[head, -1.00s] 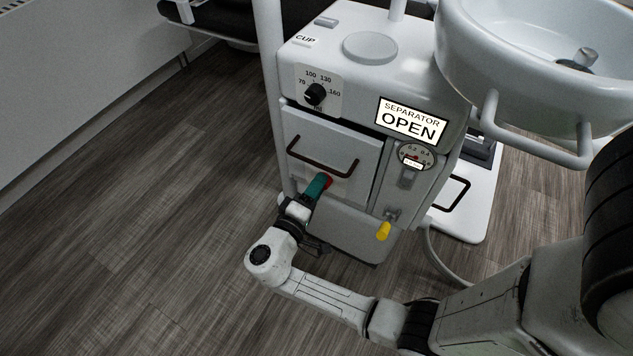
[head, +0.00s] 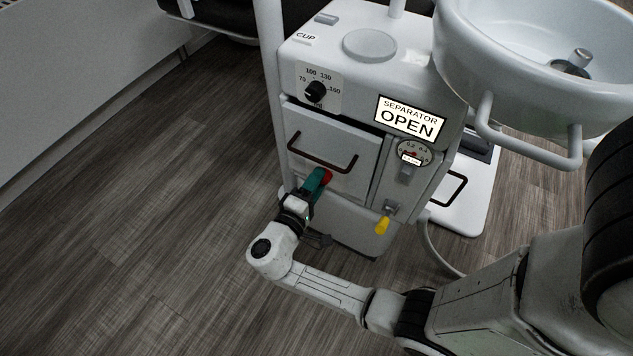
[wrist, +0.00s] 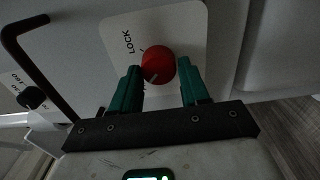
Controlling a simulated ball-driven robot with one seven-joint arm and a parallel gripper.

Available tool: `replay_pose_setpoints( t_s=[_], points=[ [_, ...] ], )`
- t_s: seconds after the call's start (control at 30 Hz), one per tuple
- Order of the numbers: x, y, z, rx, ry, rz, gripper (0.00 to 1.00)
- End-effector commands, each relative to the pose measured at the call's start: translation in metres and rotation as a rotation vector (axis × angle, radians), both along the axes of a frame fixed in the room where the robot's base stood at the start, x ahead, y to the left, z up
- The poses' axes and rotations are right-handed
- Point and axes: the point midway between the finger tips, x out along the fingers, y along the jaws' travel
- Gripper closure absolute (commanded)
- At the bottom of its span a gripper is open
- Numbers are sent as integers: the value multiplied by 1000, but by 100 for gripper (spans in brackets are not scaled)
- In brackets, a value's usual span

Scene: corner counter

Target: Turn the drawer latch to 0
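The drawer latch is a round red knob (wrist: 157,64) on a pale plate marked LOCK, with a light pointer line on its face. It also shows in the head view (head: 327,175), low on the drawer front (head: 338,143), partly covered by my gripper. My gripper (wrist: 160,88) has two green fingers, one on each side of the knob. The left finger is close to the knob, and a wider gap shows at the right finger. The fingers stand apart, and I cannot tell whether either touches. No 0 mark is readable on the plate.
A dark drawer handle (head: 322,153) is above the latch. A black dial (head: 315,91) sits higher up. A yellow-handled valve (head: 383,224) is to the right, below a gauge (head: 414,153). A basin (head: 540,60) overhangs the right. The floor at left is clear.

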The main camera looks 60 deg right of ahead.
Motion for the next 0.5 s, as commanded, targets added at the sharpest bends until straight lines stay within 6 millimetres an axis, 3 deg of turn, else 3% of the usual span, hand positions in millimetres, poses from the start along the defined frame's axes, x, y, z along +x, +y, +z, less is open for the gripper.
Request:
replay_pose_setpoints(
  t_s=[0.2,0.5],
  points=[
    [0,0,0,-1,-1,-1,34],
    [0,3,1,-1,-1,0,34]
  ],
)
